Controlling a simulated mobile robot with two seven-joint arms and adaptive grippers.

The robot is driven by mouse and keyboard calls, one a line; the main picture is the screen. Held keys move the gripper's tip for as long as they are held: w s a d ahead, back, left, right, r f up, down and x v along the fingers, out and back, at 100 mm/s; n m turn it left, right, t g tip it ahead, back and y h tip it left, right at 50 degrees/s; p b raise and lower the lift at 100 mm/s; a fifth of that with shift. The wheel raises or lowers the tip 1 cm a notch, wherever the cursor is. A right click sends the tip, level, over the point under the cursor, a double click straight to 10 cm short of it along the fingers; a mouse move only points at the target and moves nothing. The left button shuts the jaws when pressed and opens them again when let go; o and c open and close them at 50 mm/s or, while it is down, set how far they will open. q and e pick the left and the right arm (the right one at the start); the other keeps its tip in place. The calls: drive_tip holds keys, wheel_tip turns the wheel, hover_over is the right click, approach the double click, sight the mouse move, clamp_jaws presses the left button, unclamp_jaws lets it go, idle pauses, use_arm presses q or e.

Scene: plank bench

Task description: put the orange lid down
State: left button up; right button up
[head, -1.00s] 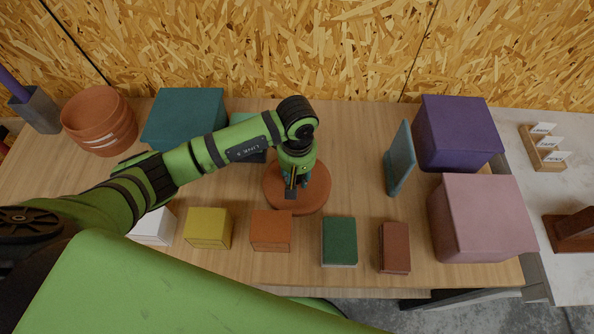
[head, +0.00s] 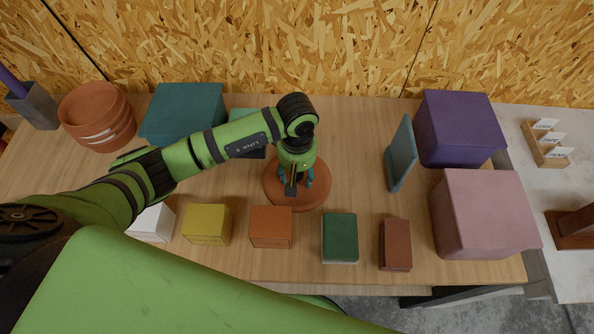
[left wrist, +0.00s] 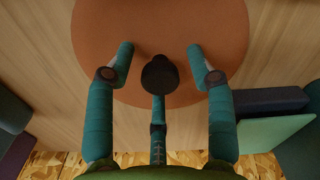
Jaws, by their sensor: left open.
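The orange lid (head: 319,198) is a flat round terracotta-coloured disc lying on the plank bench, near its middle. In the left wrist view the lid (left wrist: 160,25) fills the top middle, with a dark round knob (left wrist: 160,74) on it. My left gripper (head: 295,184) is above the lid, pointing down. In the left wrist view its teal fingers (left wrist: 160,49) are open, one on each side of the knob and apart from it, with a third finger below the knob. The gripper hides the lid's centre in the head view. My right gripper is not in view.
A teal panel (head: 401,154), purple box (head: 459,130) and pink box (head: 483,214) stand right.

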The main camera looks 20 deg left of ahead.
use_arm(q)
drive_tip(key=shift+r, duration=0.25)
drive_tip(key=shift+r+p, duration=0.35)
drive_tip(key=shift+p, duration=0.3)
wheel_tip(320, 180, up, 12)
drive_tip(key=b, duration=0.4)
drive_tip(key=shift+f, duration=0.15)
